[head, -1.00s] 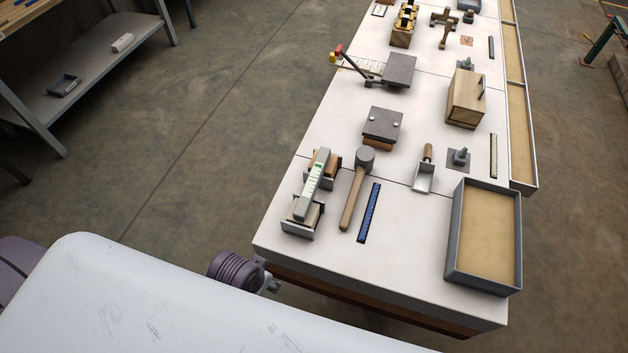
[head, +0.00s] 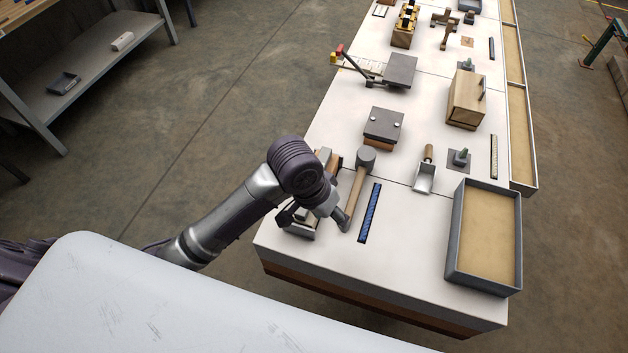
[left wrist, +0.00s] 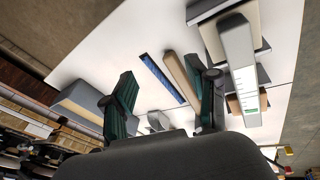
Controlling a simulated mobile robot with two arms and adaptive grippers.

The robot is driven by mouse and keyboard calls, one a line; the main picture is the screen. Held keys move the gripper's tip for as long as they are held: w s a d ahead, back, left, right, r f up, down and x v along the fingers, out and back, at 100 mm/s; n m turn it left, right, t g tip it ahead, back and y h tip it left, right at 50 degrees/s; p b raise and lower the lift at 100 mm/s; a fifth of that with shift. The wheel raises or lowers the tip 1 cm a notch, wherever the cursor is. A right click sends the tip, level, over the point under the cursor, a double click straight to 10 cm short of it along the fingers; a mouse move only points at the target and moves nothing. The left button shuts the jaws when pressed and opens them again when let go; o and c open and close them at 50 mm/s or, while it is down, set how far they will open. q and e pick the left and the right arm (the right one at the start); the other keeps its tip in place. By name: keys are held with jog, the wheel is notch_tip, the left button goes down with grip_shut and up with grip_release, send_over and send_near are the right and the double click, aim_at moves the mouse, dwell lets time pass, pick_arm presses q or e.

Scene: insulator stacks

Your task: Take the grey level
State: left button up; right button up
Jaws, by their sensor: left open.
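The grey level (left wrist: 238,62) is a long grey bar with a white scale and a green mark. In the left wrist view it lies across two wooden-topped supports (left wrist: 215,38), to the right of my fingers. In the head view my arm hides most of it. My left gripper (head: 315,216) is over the near left part of the table, by the level and the mallet. In the left wrist view the gripper (left wrist: 162,70) is open, its fingers apart and empty, with the level outside them. My right gripper is not in view.
A mallet (head: 366,160) and a blue strip (head: 370,212) lie right of the level. A grey plate on a brown block (head: 384,125) stands behind. The near table front is clear.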

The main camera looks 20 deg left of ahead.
pick_arm(q)
jog(key=w+a+r+n+g+y, duration=0.2)
jog(key=w+a+r+n+y, duration=0.1)
jog(key=w+a+r, duration=0.55)
jog(key=w+f, duration=0.1)
jog(key=f, duration=0.1)
jog(key=w+d+f, duration=0.1)
jog(key=f, duration=0.4)
jog(key=shift+w+d+f, duration=0.1)
jog(key=shift+w+d, duration=0.1)
jog(key=shift+w, duration=0.2)
jog(key=f, duration=0.1)
jog(key=f+p, duration=0.1)
jog(key=f, duration=0.2)
jog(key=shift+s+f+p, duration=0.3)
jog(key=shift+s+f, duration=0.1)
jog(key=shift+d+f, duration=0.1)
jog(key=shift+f, duration=0.25)
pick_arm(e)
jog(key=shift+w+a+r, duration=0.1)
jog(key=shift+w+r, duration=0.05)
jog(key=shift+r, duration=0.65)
pick_arm(q)
jog(key=shift+w, duration=0.1)
grip_shut()
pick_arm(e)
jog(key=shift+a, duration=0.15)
